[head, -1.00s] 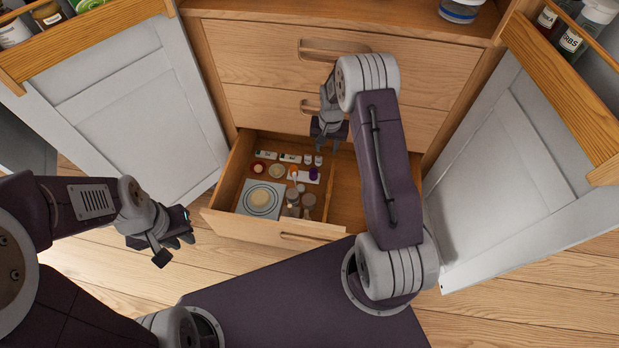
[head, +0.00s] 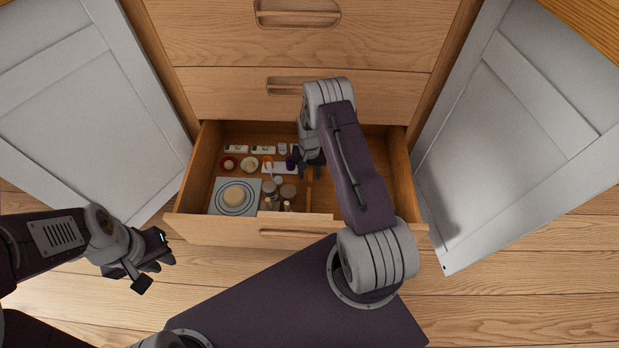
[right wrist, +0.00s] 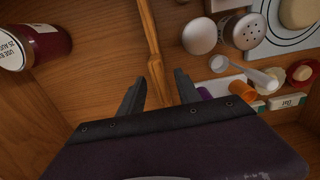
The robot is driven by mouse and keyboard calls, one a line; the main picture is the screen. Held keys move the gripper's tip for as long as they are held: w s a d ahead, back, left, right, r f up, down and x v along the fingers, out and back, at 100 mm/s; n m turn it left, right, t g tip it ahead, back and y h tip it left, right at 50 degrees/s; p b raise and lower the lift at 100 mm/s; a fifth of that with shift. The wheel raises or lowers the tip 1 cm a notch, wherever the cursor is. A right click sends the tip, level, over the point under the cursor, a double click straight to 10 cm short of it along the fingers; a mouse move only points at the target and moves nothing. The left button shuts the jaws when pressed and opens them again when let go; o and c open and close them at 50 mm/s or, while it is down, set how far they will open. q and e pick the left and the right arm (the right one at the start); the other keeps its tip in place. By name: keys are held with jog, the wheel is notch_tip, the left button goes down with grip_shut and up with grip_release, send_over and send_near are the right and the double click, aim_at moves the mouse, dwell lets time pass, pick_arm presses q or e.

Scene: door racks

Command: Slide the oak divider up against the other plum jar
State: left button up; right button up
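The oak divider (head: 310,187) is a thin wooden strip running front to back in the open drawer. In the right wrist view the divider (right wrist: 149,35) passes between the fingers of my right gripper (right wrist: 158,92), which is open with a gap on each side. In the head view my right gripper (head: 311,168) is low over the divider, partly hidden by its arm. A small purple item (head: 290,162) is on the crowded side. My left gripper (head: 152,270) looks open and empty, outside the drawer.
The drawer's left compartment holds a plate on a pale mat (head: 219,208), shakers (head: 269,188), small bowls (head: 249,164) and white boxes (head: 236,149). The right compartment (head: 385,165) looks mostly bare. White cabinet doors (head: 510,140) stand open on both sides.

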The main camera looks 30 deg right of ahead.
jog(key=shift+f, duration=0.5)
grip_shut()
dwell(1.1)
